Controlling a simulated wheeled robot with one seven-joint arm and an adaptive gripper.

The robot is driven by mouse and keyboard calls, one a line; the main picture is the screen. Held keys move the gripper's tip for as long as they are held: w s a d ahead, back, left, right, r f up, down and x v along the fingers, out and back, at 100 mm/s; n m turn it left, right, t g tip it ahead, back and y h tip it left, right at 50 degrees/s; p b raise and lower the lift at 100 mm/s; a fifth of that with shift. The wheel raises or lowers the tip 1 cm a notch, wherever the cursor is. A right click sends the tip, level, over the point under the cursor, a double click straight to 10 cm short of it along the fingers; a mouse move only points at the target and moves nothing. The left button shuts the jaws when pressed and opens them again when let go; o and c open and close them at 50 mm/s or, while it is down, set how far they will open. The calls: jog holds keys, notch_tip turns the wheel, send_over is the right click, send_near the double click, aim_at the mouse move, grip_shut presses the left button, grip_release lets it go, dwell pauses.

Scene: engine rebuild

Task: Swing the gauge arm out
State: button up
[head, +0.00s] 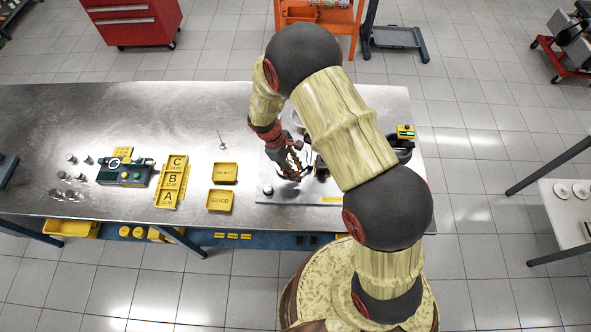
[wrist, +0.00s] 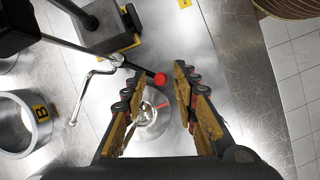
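The gauge arm (wrist: 135,66) shows in the wrist view as a dark bar running from the upper left to a red ball tip (wrist: 160,79). My gripper (wrist: 158,76) is open, with its two fingers on either side of the red tip. I see no clear contact between the fingers and the tip. In the head view my gripper (head: 290,168) is low over the metal plate at the right part of the bench, and my arm hides much of the gauge there. A shiny round part (wrist: 151,118) shows between the fingers, below the tip in the picture.
In the wrist view a metal ring labelled B (wrist: 22,112) stands at the left, near a bent metal crank (wrist: 88,85) and a grey block (wrist: 106,28). In the head view yellow trays (head: 220,200) and a green device (head: 124,174) stand left of my gripper. The bench's far left is mostly clear.

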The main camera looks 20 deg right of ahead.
jog(key=v, duration=1.2)
dwell(0.6)
jog(key=s+d+r+m+t+y+b, duration=0.1)
jog(key=s+d+r+m+t+b, duration=0.1)
jog(key=s+b, duration=0.4)
jog(key=s+d+r+m+t+y+b, duration=0.1)
jog(key=s+d+r+m+t+b, duration=0.2)
jog(key=s+r+m+b, duration=0.2)
jog(key=s+d+r+m+t+y+b, duration=0.1)
jog(key=s+d+r+m+t+b, duration=0.2)
jog(key=s+r+b, duration=0.3)
jog(key=s, duration=0.4)
jog(key=shift+m+y+b, duration=0.3)
